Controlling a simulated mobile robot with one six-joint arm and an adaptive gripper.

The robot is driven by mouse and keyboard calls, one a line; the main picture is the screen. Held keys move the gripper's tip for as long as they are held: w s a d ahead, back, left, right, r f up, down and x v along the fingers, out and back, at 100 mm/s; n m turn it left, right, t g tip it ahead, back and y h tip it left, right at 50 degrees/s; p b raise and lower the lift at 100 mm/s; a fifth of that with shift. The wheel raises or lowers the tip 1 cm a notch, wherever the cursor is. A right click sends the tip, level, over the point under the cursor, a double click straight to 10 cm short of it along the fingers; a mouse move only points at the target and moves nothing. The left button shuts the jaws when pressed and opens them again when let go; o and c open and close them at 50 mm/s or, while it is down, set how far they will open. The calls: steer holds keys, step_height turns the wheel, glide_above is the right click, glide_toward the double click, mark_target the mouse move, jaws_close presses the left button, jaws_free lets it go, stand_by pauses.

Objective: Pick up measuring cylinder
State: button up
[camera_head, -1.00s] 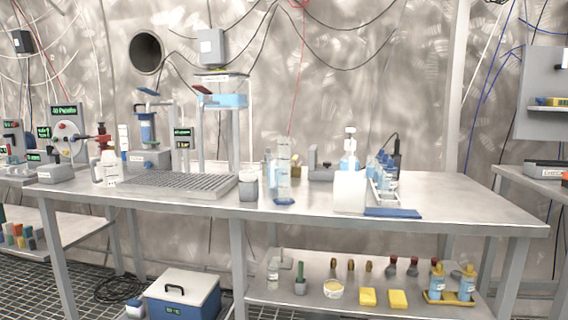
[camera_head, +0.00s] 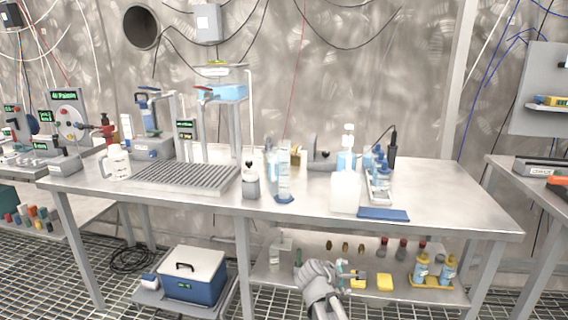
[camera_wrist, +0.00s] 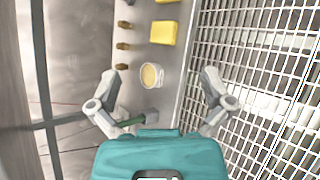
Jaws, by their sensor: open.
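The measuring cylinder (camera_head: 285,172) looks like a tall clear tube with pale blue contents and a dark blue foot. It stands upright near the front edge of the steel bench (camera_head: 430,205). My gripper (camera_head: 345,275) is low in front of the bench, below its top and to the right of the cylinder. In the wrist view my gripper (camera_wrist: 159,76) has its two fingers spread wide with nothing between them in grip. The cylinder does not show in the wrist view.
A grey cup (camera_head: 250,184) stands left of the cylinder, and a white container (camera_head: 346,192) to its right. A bottle rack (camera_head: 379,190) is further right. The lower shelf (camera_wrist: 150,43) holds a tub (camera_wrist: 151,75) and yellow sponges (camera_wrist: 163,33). The bench's front right is clear.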

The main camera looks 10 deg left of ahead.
steer(key=w+a+r+n+t+p, duration=0.1)
steer(key=a+r+n+p, duration=0.2)
steer(key=a+r, duration=0.1)
steer(key=w+a+r+n+t+p, duration=0.1)
steer(key=a+r+n+t+p, duration=0.1)
steer(key=r, duration=0.4)
steer(key=w+a+r+n+t+p, duration=0.1)
steer(key=a+r+n+p, duration=0.2)
steer(key=a+r, duration=0.3)
steer(key=shift+w+a+r+n+t+y+p, duration=0.1)
steer(key=shift+w+a+n+t+y+p, duration=0.15)
steer(key=shift+t+y+p, duration=0.2)
steer(key=n+t+y+p, duration=0.35)
steer(key=n+p, duration=0.25)
steer(key=n, duration=0.2)
glide_toward(282, 171)
steer(key=s, duration=0.2)
steer(key=shift+w+a+r, duration=0.1)
steer(key=shift+a+r, duration=0.1)
steer(key=shift+a, duration=0.1)
steer(key=shift+w+d, duration=0.25)
steer(key=shift+w, duration=1.15)
steer(key=shift+w+d, duration=0.2)
steer(key=shift+w, duration=1.25)
steer(key=shift+w+d, duration=0.25)
steer(key=shift+w, duration=1.15)
steer(key=shift+w, duration=0.1)
